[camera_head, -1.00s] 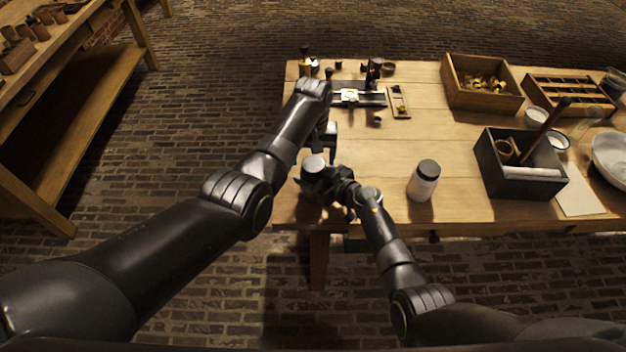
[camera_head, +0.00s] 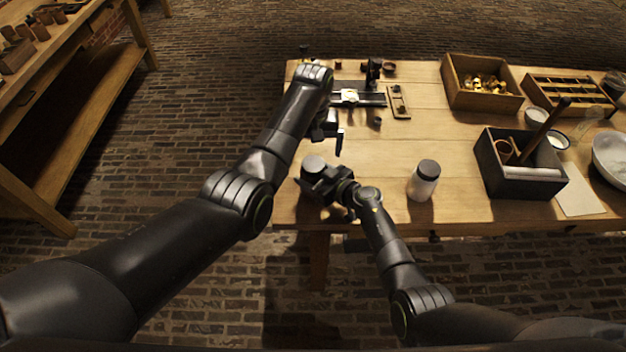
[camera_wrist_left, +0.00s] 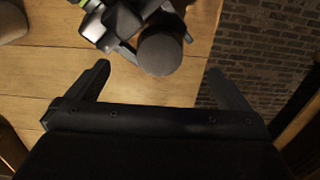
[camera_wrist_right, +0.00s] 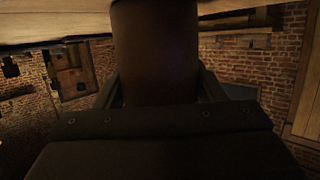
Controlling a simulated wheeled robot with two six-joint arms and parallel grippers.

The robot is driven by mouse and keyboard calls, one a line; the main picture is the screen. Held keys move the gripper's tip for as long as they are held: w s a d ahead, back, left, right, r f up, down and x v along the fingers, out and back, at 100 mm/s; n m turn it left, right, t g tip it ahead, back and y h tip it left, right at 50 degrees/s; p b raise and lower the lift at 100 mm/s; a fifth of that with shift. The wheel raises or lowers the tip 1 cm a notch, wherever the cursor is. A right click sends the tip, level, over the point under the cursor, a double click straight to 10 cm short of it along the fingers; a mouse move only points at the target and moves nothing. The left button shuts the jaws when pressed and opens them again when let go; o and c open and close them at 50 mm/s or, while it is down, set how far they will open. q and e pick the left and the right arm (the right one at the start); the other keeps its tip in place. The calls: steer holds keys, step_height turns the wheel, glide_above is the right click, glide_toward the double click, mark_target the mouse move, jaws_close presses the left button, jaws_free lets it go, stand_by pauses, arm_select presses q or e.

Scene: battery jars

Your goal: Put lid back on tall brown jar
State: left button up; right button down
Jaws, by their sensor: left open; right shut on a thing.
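The tall brown jar fills the upper middle of the right wrist view (camera_wrist_right: 155,50). My right gripper (camera_head: 328,190) is shut on it and holds it upright near the table's front left corner. A round grey lid (camera_head: 314,163) sits on top of the jar, largely hiding the body in the head view. The lid also shows from above in the left wrist view (camera_wrist_left: 160,54); whether it is fully seated I cannot tell. My left gripper (camera_head: 338,142) is open and empty, apart from the lid, a little behind it in the head view.
A white jar with a dark lid (camera_head: 424,180) stands right of my right gripper. A dark box (camera_head: 490,180) and a wooden crate (camera_head: 455,95) stand further right. A small instrument (camera_head: 355,97) lies at the back left. The middle of the table (camera_head: 400,145) is clear.

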arm_select(q)
step_height(320, 180, up, 12)
stand_by(0.4)
arm_select(e)
steer(key=shift+c, duration=1.3)
jaws_free()
arm_select(q)
steer(key=shift+f, duration=0.1)
arm_select(e)
steer(key=shift+s+d+r+p, duration=0.15)
steer(key=shift+s+d+p, duration=0.1)
steer(key=shift+d+p, duration=0.1)
steer(key=p+v, duration=0.3)
steer(key=v, duration=0.5)
steer(key=shift+r, duration=0.1)
arm_select(q)
steer(key=shift+r+p, duration=0.35)
steer(key=shift+r, duration=1.85)
arm_select(e)
steer(key=v, duration=0.8)
steer(key=shift+s, duration=0.25)
